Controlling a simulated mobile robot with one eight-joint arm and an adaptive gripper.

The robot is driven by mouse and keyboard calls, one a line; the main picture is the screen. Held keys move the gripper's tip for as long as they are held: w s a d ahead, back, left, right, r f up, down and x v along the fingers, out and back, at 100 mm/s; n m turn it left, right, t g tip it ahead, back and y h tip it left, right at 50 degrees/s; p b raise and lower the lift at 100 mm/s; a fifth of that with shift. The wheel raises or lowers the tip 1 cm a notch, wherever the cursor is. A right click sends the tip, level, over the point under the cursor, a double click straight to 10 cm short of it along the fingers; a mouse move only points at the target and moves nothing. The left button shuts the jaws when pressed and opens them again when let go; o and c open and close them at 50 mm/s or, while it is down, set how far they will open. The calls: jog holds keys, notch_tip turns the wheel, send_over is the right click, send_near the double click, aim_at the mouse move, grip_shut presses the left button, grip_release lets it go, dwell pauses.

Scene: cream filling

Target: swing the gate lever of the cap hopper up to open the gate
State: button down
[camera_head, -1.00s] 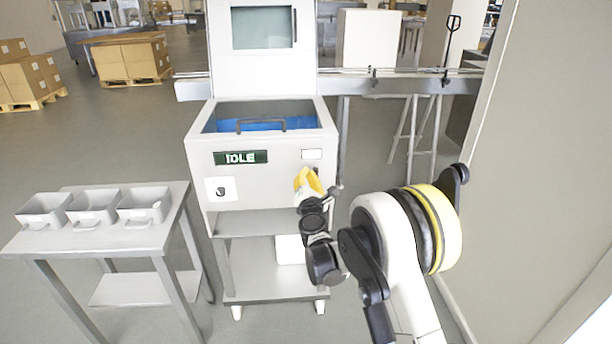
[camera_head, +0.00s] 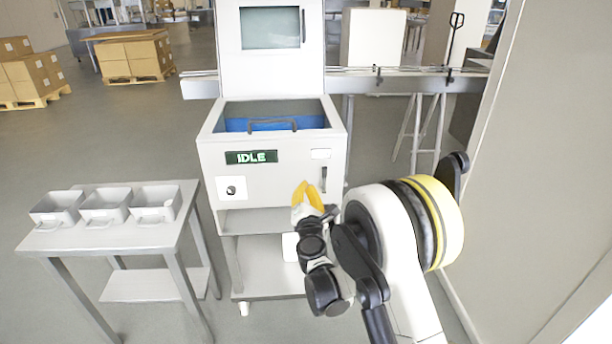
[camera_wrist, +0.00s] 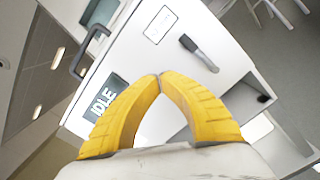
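The cap hopper (camera_head: 222,178) is a white cabinet with an open top, a blue interior and a green-on-dark IDLE sign (camera_head: 251,157). Its gate lever (camera_head: 324,178) is a slim dark bar at the right of the front face, standing roughly upright. In the wrist view the lever (camera_wrist: 199,54) has a black block at one end and a grey bar. My yellow-fingered gripper (camera_head: 308,187) is in front of the face, just left of and below the lever. In the wrist view its fingertips (camera_wrist: 160,76) meet with nothing between them, apart from the lever.
A white knob plate (camera_head: 232,189) sits at the front's lower left, and a black handle (camera_head: 272,125) at the bin's front edge. A table (camera_head: 130,236) with grey bins (camera_head: 105,206) stands left. A wall (camera_head: 540,170) rises close on the right. Floor shows between table and hopper.

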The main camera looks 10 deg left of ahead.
jog(key=shift+v, duration=1.45)
jog(key=shift+a, duration=0.1)
jog(key=s+d+r+n+g+y, duration=0.1)
jog(key=d+r+n, duration=0.1)
jog(key=r+n, duration=0.4)
jog(key=s+d+r+n+y, duration=0.1)
jog(key=d+r+n+y, duration=0.1)
jog(key=r+n, duration=0.45)
jog(key=s+d+r+n+g, duration=0.3)
jog(key=s+d+r+n, duration=0.25)
jog(key=n, duration=0.45)
jog(key=s+d+f+n+g+h, duration=0.3)
jog(key=s+d+n, duration=0.6)
jog(key=s, duration=0.5)
jog(key=s+d+f+n+g+h, duration=0.3)
jog(key=s+d+f+n, duration=0.3)
jog(key=s+d, duration=0.8)
jog(key=s+n+h, duration=0.1)
jog(key=n, duration=0.2)
jog(key=shift+s+d+f+g, duration=0.2)
jog(key=shift+d+g, duration=0.1)
jog(key=shift+g, duration=0.1)
jog(key=shift+n, duration=0.25)
